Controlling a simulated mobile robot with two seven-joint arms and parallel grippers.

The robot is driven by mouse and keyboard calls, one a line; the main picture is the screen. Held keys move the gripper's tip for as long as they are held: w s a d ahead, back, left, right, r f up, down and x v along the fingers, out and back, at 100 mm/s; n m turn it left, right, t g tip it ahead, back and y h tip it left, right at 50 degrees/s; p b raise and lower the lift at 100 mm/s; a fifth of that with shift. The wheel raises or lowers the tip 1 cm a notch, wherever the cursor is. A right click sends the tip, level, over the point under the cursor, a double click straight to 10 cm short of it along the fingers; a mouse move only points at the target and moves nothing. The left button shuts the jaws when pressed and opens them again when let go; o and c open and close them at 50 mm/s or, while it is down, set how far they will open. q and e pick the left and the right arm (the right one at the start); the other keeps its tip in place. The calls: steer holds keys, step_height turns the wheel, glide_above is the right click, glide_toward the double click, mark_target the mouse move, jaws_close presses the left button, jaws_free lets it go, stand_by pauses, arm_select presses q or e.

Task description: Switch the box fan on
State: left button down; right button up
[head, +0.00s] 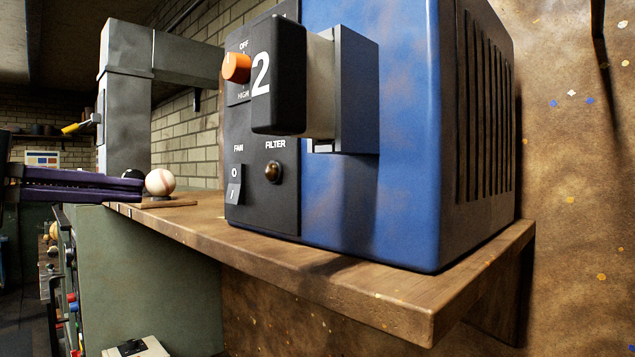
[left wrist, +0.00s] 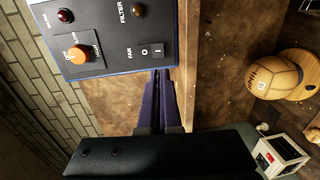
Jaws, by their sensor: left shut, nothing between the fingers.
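The box fan (head: 405,130) is a blue box with a black control panel, standing on a wooden shelf. Its FAN rocker switch (head: 235,185), marked O and I, is low on the panel; the I half catches the light. The switch also shows in the left wrist view (left wrist: 151,50). My left gripper (head: 142,187) is shut and empty, left of the panel and apart from it in the head view. In the left wrist view its purple fingers (left wrist: 161,75) point toward the panel's edge near the switch. My right gripper is not in view.
An orange knob (head: 236,67) and a FILTER lamp (head: 273,171) share the panel. A dark block marked 2 (head: 280,75) covers part of it. The shelf (head: 330,277) is bare before the fan.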

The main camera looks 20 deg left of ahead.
mark_target(231, 198)
arm_select(q)
steer(key=p+x, duration=0.1)
steer(key=x, duration=0.2)
steer(key=p+x, duration=0.2)
steer(key=x, duration=0.1)
steer(key=p+x, duration=0.2)
steer(key=x, duration=0.1)
steer(key=shift+r, duration=0.3)
steer(key=shift+w+d+f, duration=0.2)
steer(key=shift+w+f, duration=0.15)
steer(key=shift+w, duration=0.25)
steer(key=shift+w+f+b, duration=0.1)
steer(key=shift+f+b, duration=0.2)
steer(key=shift+b, duration=0.25)
steer(key=shift+r, duration=0.25)
steer(key=shift+d, duration=0.1)
steer(key=shift+t, duration=0.3)
